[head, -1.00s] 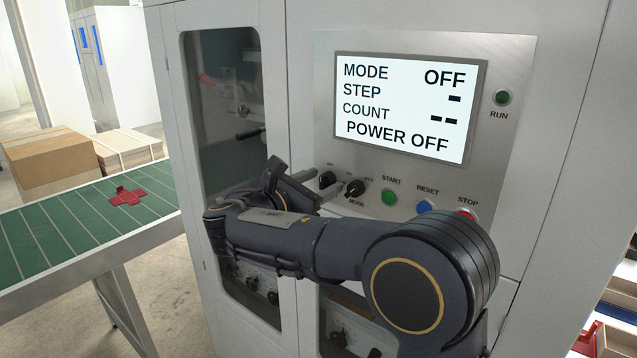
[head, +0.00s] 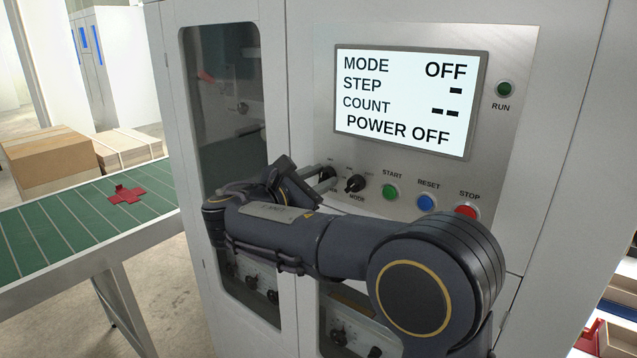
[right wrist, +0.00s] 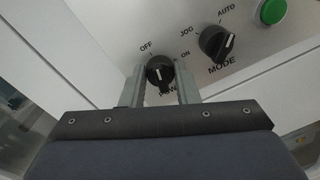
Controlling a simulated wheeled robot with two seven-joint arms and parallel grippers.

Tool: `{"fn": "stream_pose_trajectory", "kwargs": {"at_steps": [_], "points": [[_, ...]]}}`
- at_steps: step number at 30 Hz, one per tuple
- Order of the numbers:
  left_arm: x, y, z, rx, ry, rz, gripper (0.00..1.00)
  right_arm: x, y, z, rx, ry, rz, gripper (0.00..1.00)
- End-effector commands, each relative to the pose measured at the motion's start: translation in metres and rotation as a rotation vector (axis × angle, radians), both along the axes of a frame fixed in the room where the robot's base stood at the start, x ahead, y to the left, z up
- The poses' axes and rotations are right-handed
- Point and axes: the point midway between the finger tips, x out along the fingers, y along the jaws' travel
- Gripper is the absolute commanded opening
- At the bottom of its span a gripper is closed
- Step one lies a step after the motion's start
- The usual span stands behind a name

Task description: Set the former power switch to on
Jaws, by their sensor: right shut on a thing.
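The black power knob (right wrist: 160,72) sits on the machine's panel, between an OFF label at its upper left and an ON label at its right. Its white mark looks close to upright in the right wrist view. My right gripper (right wrist: 161,80) has one finger on each side of the knob and is shut on it. In the head view the knob (head: 327,173) is partly covered by my right gripper (head: 322,184). The screen (head: 405,100) reads MODE OFF and POWER OFF. My left gripper is not in view.
The mode knob (head: 355,183) is close to the right of the power knob. Green START (head: 390,192), blue RESET (head: 426,202) and red STOP (head: 466,212) buttons follow. A conveyor (head: 50,240) with a red flat blank (head: 125,194) stands at the left.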

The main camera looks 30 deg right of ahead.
Motion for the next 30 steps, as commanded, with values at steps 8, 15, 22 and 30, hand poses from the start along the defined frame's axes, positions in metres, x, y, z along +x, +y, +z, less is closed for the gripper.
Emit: {"fn": "stream_pose_trajectory", "kwargs": {"at_steps": [8, 15, 22, 30], "points": [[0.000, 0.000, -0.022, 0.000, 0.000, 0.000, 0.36, -0.001, 0.000, -0.004, 0.101, -0.241, 0.000, 0.05], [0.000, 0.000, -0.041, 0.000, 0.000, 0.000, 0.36, -0.001, 0.000, -0.004, 0.190, -0.455, 0.000, 0.05], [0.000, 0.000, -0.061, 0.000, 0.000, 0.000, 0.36, -0.002, -0.001, -0.005, 0.272, -0.655, -0.001, 0.05], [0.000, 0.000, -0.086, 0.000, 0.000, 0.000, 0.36, -0.002, -0.001, -0.006, 0.369, -0.889, -0.001, 0.05]]}}
